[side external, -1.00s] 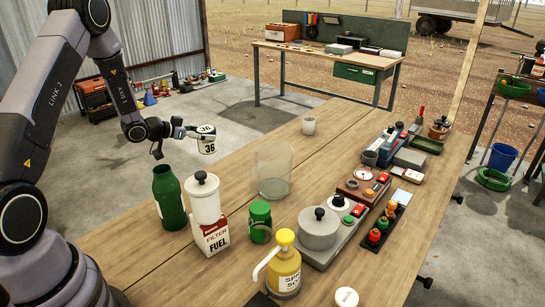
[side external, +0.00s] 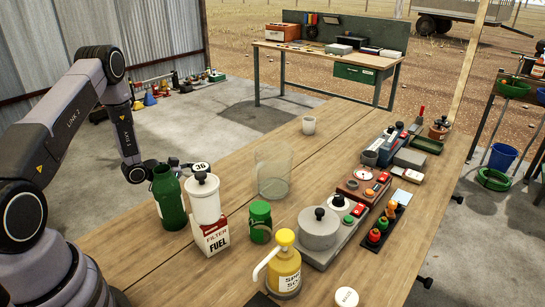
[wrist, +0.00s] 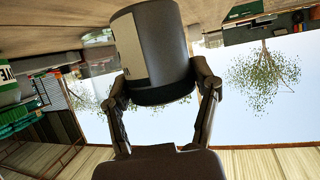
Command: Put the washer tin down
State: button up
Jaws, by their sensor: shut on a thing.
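The washer tin (side external: 202,167) is a small pale tin with a round lid marked 36. It is in my gripper (side external: 184,166), low at the left edge of the bench, behind the white jar with the black knob (side external: 205,200). The jar hides its lower part, so I cannot tell if its base touches the bench. In the wrist view the tin (wrist: 152,45) looks grey with a pale label, and the two fingers of my gripper (wrist: 164,90) are shut on its sides.
A green bottle (side external: 169,200) stands close in front of my gripper. The white jar sits on a filter box (side external: 212,238). A clear glass container (side external: 273,175) stands to the right, and a white cup (side external: 309,125) farther back. The bench (side external: 250,143) is bare between tin and cup.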

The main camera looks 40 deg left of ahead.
jog(key=shift+f, duration=1.45)
jog(key=shift+f, duration=0.15)
jog(key=o, duration=1.2)
jog(key=shift+o, duration=0.2)
